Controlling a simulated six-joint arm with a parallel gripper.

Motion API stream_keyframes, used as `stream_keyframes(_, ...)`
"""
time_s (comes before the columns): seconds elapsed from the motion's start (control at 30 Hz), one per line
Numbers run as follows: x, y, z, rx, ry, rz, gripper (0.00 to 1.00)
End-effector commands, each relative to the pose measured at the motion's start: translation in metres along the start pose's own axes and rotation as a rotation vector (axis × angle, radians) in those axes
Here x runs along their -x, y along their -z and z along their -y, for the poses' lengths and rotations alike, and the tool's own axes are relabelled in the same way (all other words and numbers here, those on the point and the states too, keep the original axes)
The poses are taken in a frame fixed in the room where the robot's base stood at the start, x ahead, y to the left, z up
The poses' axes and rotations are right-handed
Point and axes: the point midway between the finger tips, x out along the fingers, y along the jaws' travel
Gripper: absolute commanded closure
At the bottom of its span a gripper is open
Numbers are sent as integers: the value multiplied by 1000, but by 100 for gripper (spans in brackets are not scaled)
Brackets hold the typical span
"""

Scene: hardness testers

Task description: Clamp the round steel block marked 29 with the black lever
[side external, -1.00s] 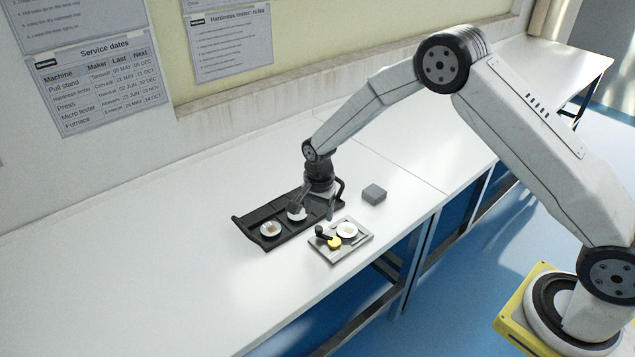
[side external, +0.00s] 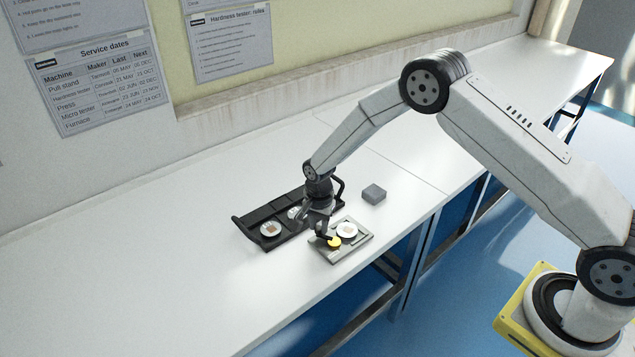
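A round, whitish steel block (side external: 347,230) sits on the grey fixture plate (side external: 345,257); its marking is too small to read. A yellow round part (side external: 334,242) is left of it on the plate. The black lever (side external: 321,236) is at the plate's left side, partly hidden by my gripper. My gripper (side external: 309,224) is at the lever, with its fingers spread apart and nothing visible held between them. One finger overlaps the lever in the picture; I cannot tell whether it touches.
A black tray (side external: 252,239) with raised end handles lies behind the plate. It holds a round block (side external: 271,229) at left and another (side external: 293,212) partly hidden by my gripper. A small grey box (side external: 374,194) stands to the right. The table's left part is clear.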

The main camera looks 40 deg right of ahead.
Motion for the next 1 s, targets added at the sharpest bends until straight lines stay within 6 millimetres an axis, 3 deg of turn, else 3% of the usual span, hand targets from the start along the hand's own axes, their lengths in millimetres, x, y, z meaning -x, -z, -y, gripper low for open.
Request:
stream_keyframes(0.03, 0, 0, 0, 0, 1, 0, 90)
stream_keyframes(0.07, 0, 0, 0, 0, 1, 0, 100)
stream_keyframes(0.57, 0, -3, 0, 58, 1, 0, 100)
stream_keyframes(1.0, 0, -15, -2, 357, -2, 0, 100)
